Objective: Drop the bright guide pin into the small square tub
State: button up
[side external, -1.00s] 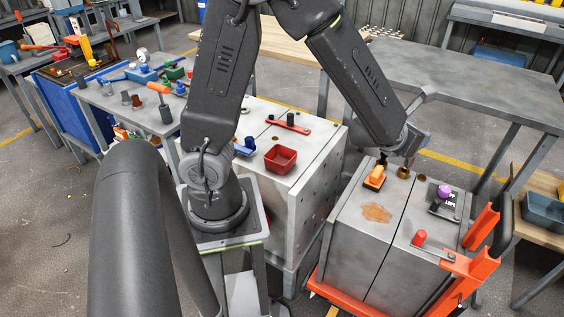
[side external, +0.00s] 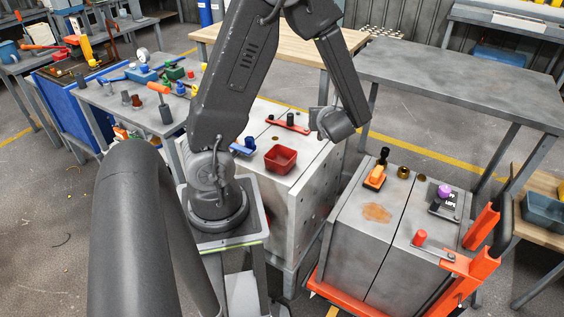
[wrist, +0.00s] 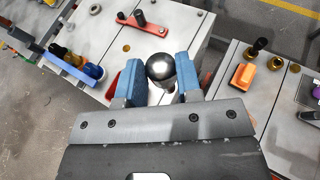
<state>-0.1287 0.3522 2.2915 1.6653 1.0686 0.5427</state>
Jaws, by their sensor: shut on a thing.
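My gripper (wrist: 160,72) has its two blue fingers shut on the bright guide pin (wrist: 160,67), whose shiny round metal head shows between them in the wrist view. The rest of the pin is hidden. In the side view the fingers and pin are hidden behind my wrist, which is above the right side of the left grey cabinet. The small square tub (side external: 281,160) is red, open at the top, and stands on that cabinet, left of my wrist. In the wrist view only a sliver of the tub (wrist: 112,90) shows beside the left finger.
A red bar with a dark knob (side external: 288,124) lies behind the tub, and a blue piece (side external: 243,147) lies left of it. The right cabinet holds an orange block (side external: 374,177), a black knob, brass rings (side external: 404,172) and a red cylinder (side external: 419,237). A gap separates the cabinets.

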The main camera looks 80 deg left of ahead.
jog(key=s+a+f+n+g, duration=0.1)
jog(key=s+a+n+g, duration=0.2)
jog(key=s+n+g, duration=0.55)
notch_tip(320, 180, down, 6)
jog(key=s+m+t, duration=0.1)
jog(key=m, duration=0.1)
jog(key=shift+s+a+f+m+t, duration=0.15)
jog(key=shift+s+m+t, duration=0.05)
jog(key=shift+m+t, duration=0.15)
jog(key=o, duration=1.1)
jog(key=v, duration=1.4)
jog(key=shift+a, duration=0.1)
jog(key=shift+r, duration=0.25)
